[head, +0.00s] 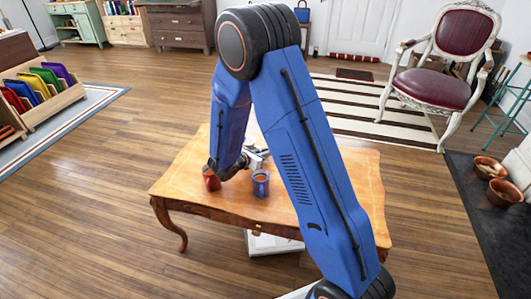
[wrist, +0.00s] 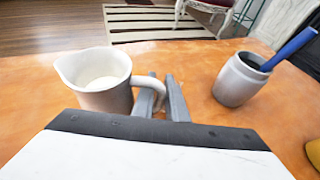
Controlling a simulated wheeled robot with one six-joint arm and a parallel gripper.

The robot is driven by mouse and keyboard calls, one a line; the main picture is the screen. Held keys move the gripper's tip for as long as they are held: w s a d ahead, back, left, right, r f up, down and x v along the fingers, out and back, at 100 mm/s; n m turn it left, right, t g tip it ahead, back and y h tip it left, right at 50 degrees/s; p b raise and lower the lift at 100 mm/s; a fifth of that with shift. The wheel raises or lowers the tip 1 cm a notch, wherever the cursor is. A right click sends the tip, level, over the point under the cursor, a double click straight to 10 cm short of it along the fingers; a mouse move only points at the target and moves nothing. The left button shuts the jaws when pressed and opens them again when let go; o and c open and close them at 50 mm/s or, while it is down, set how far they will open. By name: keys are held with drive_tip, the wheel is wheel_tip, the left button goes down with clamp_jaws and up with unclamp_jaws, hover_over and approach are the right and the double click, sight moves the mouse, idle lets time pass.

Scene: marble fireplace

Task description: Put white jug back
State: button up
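The white jug (wrist: 97,85) stands at the left of the wrist view, upright, with its spout to the left and its handle to the right. My gripper (wrist: 162,82) has its two grey fingers close together, one on each side of the jug's handle, and looks shut on it. The jug's base is hidden behind my gripper's white body, so I cannot tell whether it touches the wooden table (head: 180,172).
A grey cup (wrist: 238,82) holding a blue stick stands right of the jug. A yellow thing (wrist: 315,152) is at the right edge. A red cup (head: 211,179) and a blue mug (head: 261,183) stand near the table's front. A red chair (head: 437,82) stands behind, apart from the table.

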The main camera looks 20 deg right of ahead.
drive_tip(key=shift+o, duration=1.2)
drive_tip(key=shift+r, duration=0.2)
drive_tip(key=v, duration=1.2)
drive_tip(key=s+d+r+m+g+y, duration=0.25)
drive_tip(key=s+d+r+m, duration=0.35)
drive_tip(key=s, duration=0.3)
drive_tip(key=s+d+r+m+g+y, duration=0.1)
drive_tip(key=s+d+r+m+g, duration=0.2)
drive_tip(key=s+d+r+m, duration=0.4)
drive_tip(key=s+a+r+m+t+y, duration=0.1)
drive_tip(key=s+a+r+m+y, duration=0.1)
drive_tip(key=s, duration=0.4)
drive_tip(key=s+a+r+m+t+y, duration=0.1)
drive_tip(key=s+r+m+y, duration=0.1)
drive_tip(key=s+m, duration=0.3)
drive_tip(key=s+a+r+m+t+y, duration=0.1)
drive_tip(key=s+a+r+m+y, duration=0.1)
drive_tip(key=s+m+y, duration=0.2)
drive_tip(key=s, duration=0.3)
drive_tip(key=shift+a, duration=0.3)
